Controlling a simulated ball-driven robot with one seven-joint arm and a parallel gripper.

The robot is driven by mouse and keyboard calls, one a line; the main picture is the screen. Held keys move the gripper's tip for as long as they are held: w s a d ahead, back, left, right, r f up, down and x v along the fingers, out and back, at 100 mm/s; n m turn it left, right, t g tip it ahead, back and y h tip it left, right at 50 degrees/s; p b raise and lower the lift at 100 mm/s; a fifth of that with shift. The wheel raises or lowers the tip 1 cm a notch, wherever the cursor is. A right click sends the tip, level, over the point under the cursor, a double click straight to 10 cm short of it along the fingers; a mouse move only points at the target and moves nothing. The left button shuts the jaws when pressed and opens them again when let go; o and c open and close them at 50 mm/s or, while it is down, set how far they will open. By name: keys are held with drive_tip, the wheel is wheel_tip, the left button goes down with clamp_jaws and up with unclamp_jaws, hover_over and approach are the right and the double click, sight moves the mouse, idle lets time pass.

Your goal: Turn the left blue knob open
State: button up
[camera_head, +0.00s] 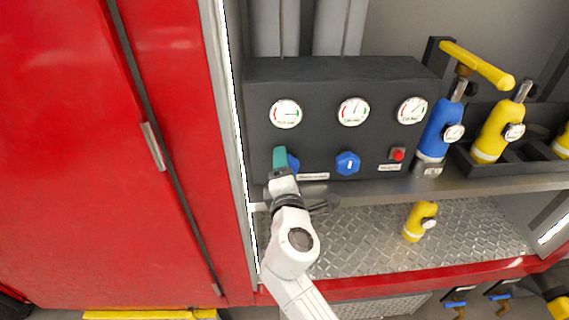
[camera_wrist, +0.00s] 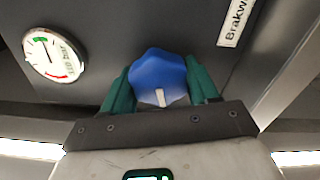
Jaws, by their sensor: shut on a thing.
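The left blue knob (camera_wrist: 158,75) sits on the dark panel. In the wrist view it lies between the two green fingers of my gripper (camera_wrist: 160,92), one on each side, and a white mark shows on its face. In the head view only a sliver of the left knob (camera_head: 293,163) shows behind my gripper (camera_head: 280,160). My gripper is shut on the knob. The second blue knob (camera_head: 348,163) is to the right on the same panel, with its white mark close to upright.
Several round gauges sit above the knobs, such as the left gauge (camera_head: 286,114). A red button (camera_head: 398,154) is at the panel's right. A metal ledge (camera_head: 390,188) runs below the panel. Blue and yellow nozzles stand on the right, such as the blue nozzle (camera_head: 440,128). A red door (camera_head: 90,160) fills the left.

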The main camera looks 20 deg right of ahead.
drive_tip(key=shift+a+f+n, duration=0.1)
drive_tip(key=shift+n, duration=0.2)
drive_tip(key=o, duration=1)
drive_tip(key=b+v, duration=0.1)
drive_tip(key=v, duration=0.9)
drive_tip(key=shift+s+a, duration=0.1)
drive_tip(key=shift+s, duration=0.3)
